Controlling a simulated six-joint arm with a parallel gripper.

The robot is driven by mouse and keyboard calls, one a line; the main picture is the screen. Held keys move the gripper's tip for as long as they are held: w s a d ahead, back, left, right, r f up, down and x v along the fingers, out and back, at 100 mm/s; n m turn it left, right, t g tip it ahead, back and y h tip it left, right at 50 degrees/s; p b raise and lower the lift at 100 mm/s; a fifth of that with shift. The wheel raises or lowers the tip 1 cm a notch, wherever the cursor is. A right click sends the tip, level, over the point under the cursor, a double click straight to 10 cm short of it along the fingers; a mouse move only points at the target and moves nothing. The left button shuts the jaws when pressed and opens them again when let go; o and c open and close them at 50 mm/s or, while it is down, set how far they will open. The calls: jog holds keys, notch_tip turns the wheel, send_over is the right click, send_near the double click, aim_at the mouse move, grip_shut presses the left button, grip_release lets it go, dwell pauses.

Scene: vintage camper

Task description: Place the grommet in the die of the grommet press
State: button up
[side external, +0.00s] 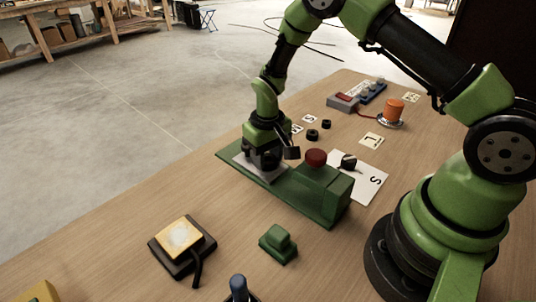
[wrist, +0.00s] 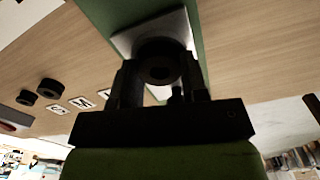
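The green grommet press (side external: 325,192) lies along the table, with a red knob (side external: 316,157) on its raised block and a pale plate (side external: 246,166) at its far end. My gripper (side external: 265,165) is down at that plate. In the wrist view, my gripper (wrist: 160,80) has a finger on each side of a dark ring, the grommet (wrist: 160,68), and appears closed on it. A dark round form shows just behind the grommet over the plate (wrist: 124,42), likely the die. Whether the grommet sits in it or just above is too dark to tell.
Black rings (side external: 312,134) lie beside small lettered cards. A white sheet (side external: 372,184) with a black piece (side external: 348,161) is behind the press. A yellow-topped pad (side external: 181,238) and a green block (side external: 278,243) are in front.

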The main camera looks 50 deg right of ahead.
jog(key=o, duration=0.4)
jog(key=shift+s+f, duration=0.3)
jog(key=shift+d, duration=0.1)
jog(key=shift+r, duration=0.1)
jog(key=shift+c, duration=0.4)
jog(key=shift+o, duration=0.4)
notch_tip(320, 180, up, 14)
jog(key=shift+f, duration=0.25)
notch_tip(320, 180, up, 6)
jog(key=t, duration=0.1)
send_over(268, 159)
jog(key=s, duration=0.3)
jog(key=s+a+r+m+t+y, duration=0.1)
jog(key=s+a+r+t, duration=0.25)
jog(key=s+r, duration=0.6)
jog(key=s+t+y, duration=0.1)
jog(key=s+t, duration=0.1)
jog(key=s, duration=0.6)
jog(key=shift+m, duration=0.4)
jog(key=shift+r+t, duration=0.1)
jog(key=shift+t, duration=0.15)
